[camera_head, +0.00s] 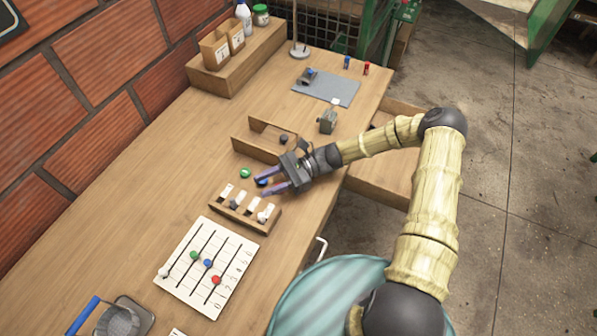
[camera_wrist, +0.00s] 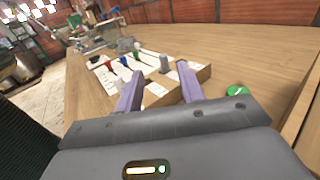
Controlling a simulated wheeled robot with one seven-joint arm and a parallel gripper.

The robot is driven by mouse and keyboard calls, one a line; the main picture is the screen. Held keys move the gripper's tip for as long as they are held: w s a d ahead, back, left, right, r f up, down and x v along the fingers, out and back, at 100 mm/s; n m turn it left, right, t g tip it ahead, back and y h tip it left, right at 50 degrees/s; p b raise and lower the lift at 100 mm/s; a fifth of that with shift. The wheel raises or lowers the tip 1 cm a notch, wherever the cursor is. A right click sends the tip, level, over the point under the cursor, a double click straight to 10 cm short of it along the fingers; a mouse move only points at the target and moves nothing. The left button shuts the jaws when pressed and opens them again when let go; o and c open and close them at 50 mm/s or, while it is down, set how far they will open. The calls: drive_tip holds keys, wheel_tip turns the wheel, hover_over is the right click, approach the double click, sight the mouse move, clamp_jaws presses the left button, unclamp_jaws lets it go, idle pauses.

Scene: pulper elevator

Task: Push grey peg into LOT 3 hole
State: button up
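My gripper (camera_head: 266,188) is open, its two purple fingers spread apart above the table beside a low wooden block (camera_head: 246,217). In the wrist view the fingers (camera_wrist: 158,88) point at this block, with nothing seen between them. The block carries white cards and small grey pieces; a grey upright piece (camera_wrist: 165,64) stands there in the wrist view. A white board (camera_head: 190,288) with black lines bears a pale grey peg (camera_head: 164,272), a green peg (camera_head: 194,255), a blue peg (camera_head: 207,263) and a red peg (camera_head: 216,280). I cannot read any LOT 3 label.
A wooden bracket (camera_head: 254,150) stands behind. The table's left side is clear.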

drive_tip(key=b+v, duration=0.1)
drive_tip(key=v, duration=0.8)
drive_tip(key=shift+w+d+b, duration=0.1)
drive_tip(key=shift+d+b, duration=0.15)
drive_tip(key=shift+b, duration=0.1)
idle(0.7)
drive_tip(key=shift+s+a+r+n+h, duration=0.15)
drive_tip(key=shift+s+n+h, duration=0.35)
drive_tip(key=shift+s+h, duration=0.35)
drive_tip(key=s+h, duration=0.1)
drive_tip(key=s+d+n+h, duration=0.1)
drive_tip(key=h, duration=0.1)
drive_tip(key=n+h+p, duration=0.1)
drive_tip(key=shift+s+d+r, duration=0.2)
drive_tip(key=shift+s+r, duration=0.2)
drive_tip(key=s+d+r+n+t+h+p, duration=0.1)
drive_tip(key=s+d+r+n+t+h, duration=0.3)
drive_tip(key=r, duration=0.4)
drive_tip(key=s+d+r+n+t+h+p, duration=0.2)
drive_tip(key=d+r+n+t+h, duration=0.3)
drive_tip(key=d+r, duration=0.3)
drive_tip(key=shift+s+d+r+n+t+h, duration=0.4)
drive_tip(key=shift+s+d+t+h, duration=0.1)
drive_tip(key=shift+s+t+h, duration=0.35)
